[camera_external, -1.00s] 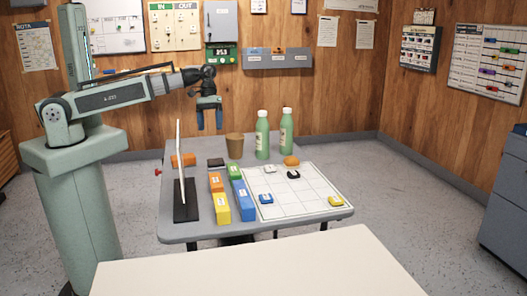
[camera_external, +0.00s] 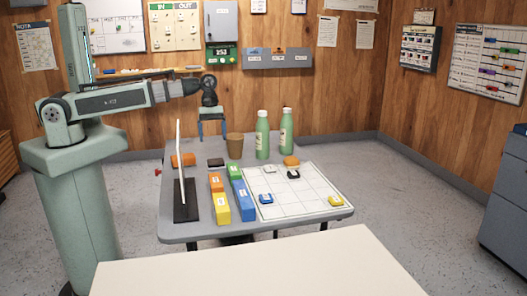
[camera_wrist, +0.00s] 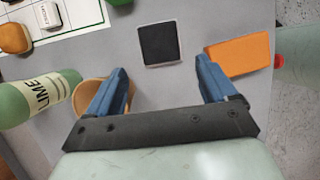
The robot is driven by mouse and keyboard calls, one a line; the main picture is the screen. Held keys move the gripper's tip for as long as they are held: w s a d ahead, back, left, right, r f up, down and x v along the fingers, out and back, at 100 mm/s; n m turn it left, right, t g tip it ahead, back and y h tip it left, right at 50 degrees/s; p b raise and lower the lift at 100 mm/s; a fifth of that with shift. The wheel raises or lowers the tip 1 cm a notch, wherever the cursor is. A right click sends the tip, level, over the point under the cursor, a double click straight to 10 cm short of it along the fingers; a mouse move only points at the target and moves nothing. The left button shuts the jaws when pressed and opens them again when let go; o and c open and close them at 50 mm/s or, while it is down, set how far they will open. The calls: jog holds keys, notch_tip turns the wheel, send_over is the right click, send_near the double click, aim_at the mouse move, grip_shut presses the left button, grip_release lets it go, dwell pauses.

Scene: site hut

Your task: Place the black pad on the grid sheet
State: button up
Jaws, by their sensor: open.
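The black pad (camera_external: 215,162) lies flat on the grey table, left of the brown cup. In the wrist view the black pad (camera_wrist: 160,43) is a dark square with a pale edge, just beyond my fingertips. My gripper (camera_external: 214,136) is open and empty above the pad. Its two blue fingers (camera_wrist: 162,68) are spread wider than the pad and apart from it. The white grid sheet (camera_external: 310,190) lies at the table's right. It bears blue, yellow, white, black and orange pieces. A corner of the sheet (camera_wrist: 78,14) shows in the wrist view.
The brown cup (camera_external: 234,146) and two green bottles (camera_external: 262,136) stand right of my gripper. An orange block (camera_external: 183,160) lies left of the pad. A thin white upright panel on a black base (camera_external: 186,208) and a row of coloured blocks (camera_external: 242,200) stand nearer the front.

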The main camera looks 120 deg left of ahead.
aim_at(216, 161)
jog(key=shift+x, duration=4.75)
jog(key=shift+a, duration=0.1)
jog(key=c, duration=0.8)
jog(key=shift+r, duration=5)
jog(key=shift+c, duration=0.2)
